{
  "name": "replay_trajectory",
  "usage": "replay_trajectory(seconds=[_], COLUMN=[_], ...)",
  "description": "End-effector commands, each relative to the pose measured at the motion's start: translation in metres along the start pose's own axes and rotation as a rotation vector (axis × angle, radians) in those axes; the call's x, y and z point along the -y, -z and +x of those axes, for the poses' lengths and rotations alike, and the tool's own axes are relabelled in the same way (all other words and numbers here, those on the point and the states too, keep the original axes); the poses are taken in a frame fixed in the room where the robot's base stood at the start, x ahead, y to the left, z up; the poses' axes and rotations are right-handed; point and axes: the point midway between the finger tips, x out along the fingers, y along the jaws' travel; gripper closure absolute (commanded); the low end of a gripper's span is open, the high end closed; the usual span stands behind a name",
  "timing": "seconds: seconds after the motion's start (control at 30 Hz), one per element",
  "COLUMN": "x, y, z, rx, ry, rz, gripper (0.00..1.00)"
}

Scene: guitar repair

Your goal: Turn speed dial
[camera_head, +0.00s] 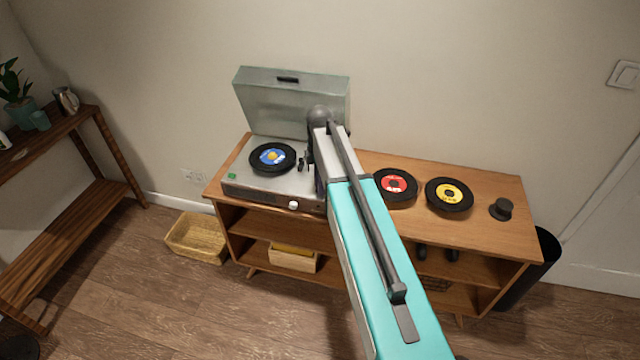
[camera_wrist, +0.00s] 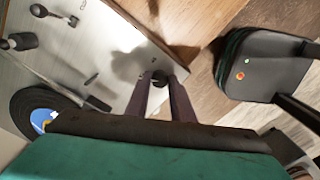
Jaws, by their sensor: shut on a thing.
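The turntable (camera_head: 230,188) stands at the left end of the wooden cabinet with its lid raised. A black record with a blue label (camera_head: 272,157) lies on it; the record also shows at the left of the wrist view (camera_wrist: 38,112). In the wrist view my gripper (camera_wrist: 159,82) reaches down at the turntable's metal top plate (camera_wrist: 105,55), near a corner. Its two fingers are shut on the small dark speed dial (camera_wrist: 160,76), one on each side. In the head view my arm hides the gripper and the dial. The dial's markings cannot be read.
Records with a red label (camera_head: 396,184) and a yellow label (camera_head: 449,194) lie on the cabinet (camera_head: 480,238), right of my arm. A dark knob-shaped object (camera_head: 502,208) stands near its right end. A basket (camera_head: 197,237) is on the floor.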

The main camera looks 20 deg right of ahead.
Motion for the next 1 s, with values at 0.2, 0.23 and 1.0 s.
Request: replay_trajectory(seconds=[0.2, 0.23, 1.0], x=[0.000, 0.000, -0.001], y=[0.000, 0.000, 0.000], z=[0.000, 0.000, -0.015], rx=[0.001, 0.001, 0.000], ry=[0.000, 0.000, -0.002], rz=[-0.001, -0.001, 0.001], gripper=[1.00, 1.00, 0.60])
